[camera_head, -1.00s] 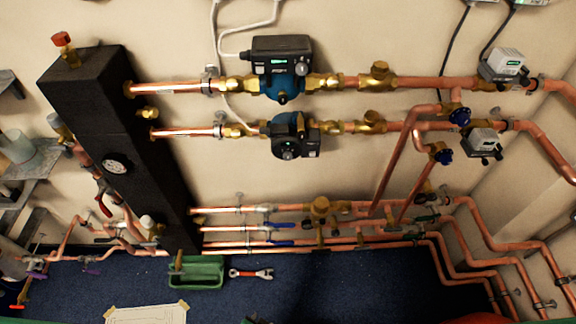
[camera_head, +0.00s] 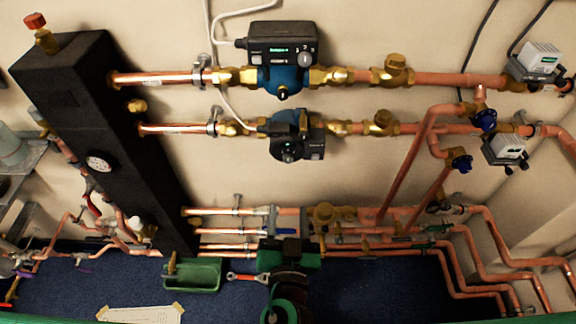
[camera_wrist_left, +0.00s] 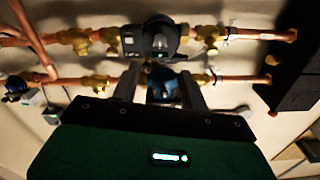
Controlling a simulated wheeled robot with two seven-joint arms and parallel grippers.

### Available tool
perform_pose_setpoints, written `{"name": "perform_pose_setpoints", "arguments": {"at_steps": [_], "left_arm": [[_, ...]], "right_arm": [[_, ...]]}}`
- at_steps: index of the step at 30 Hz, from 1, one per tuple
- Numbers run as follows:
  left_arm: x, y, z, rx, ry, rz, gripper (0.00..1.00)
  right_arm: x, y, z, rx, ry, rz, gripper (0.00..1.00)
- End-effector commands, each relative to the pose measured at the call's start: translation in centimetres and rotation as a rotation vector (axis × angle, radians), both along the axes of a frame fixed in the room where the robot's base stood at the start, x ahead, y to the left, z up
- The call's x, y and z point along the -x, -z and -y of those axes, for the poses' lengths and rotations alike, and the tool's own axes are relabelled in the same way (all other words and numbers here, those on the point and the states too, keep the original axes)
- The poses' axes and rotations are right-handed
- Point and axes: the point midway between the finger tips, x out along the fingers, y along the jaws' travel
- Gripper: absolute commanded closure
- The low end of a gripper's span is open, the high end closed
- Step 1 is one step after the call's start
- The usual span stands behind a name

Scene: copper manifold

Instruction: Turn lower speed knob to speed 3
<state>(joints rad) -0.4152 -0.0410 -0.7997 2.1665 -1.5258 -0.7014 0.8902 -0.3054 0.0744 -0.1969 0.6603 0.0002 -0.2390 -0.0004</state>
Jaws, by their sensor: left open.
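The lower pump (camera_head: 297,122) has a blue body and a black head, with its round speed knob (camera_head: 289,150) on the front. The knob's setting is too small to read. In the left wrist view the picture is turned over, and the lower pump (camera_wrist_left: 157,38) shows near the top, beyond my fingertips. My left gripper (camera_head: 290,240) is below the lower pump in the head view, apart from it. In the wrist view its two fingers (camera_wrist_left: 163,80) stand apart with nothing held. My right gripper is not in view.
The upper pump (camera_head: 282,65) sits above the lower one. Copper pipes (camera_head: 440,128) run along the wall. A black column (camera_head: 100,150) stands at left. A green toolbox (camera_head: 192,276) and a wrench (camera_head: 247,278) lie on the blue floor. Open space lies before the pumps.

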Motion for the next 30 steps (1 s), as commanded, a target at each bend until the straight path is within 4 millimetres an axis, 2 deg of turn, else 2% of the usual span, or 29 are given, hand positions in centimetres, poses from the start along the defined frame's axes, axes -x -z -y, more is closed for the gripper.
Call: {"name": "perform_pose_setpoints", "arguments": {"at_steps": [1,7,12,18,24,30], "left_arm": [[-0.9,-0.5,0.0,-0.001,-0.002,0.002,0.55],[-4.7,-0.6,0.0,-0.003,0.0,0.001,0.55],[-8.0,-0.5,0.0,-0.003,0.0,0.001,0.55],[-10.9,-0.3,0.0,-0.003,0.001,-0.001,0.55],[-12.3,-0.1,0.0,-0.003,0.001,-0.001,0.55],[-12.5,0.0,0.0,-0.002,0.001,-0.002,0.55]], "right_arm": [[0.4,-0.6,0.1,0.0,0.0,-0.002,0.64],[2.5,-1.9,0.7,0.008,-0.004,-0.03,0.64],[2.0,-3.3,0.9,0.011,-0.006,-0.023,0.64],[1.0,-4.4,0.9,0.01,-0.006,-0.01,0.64],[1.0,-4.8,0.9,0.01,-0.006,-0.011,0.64],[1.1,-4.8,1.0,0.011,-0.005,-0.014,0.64]]}}
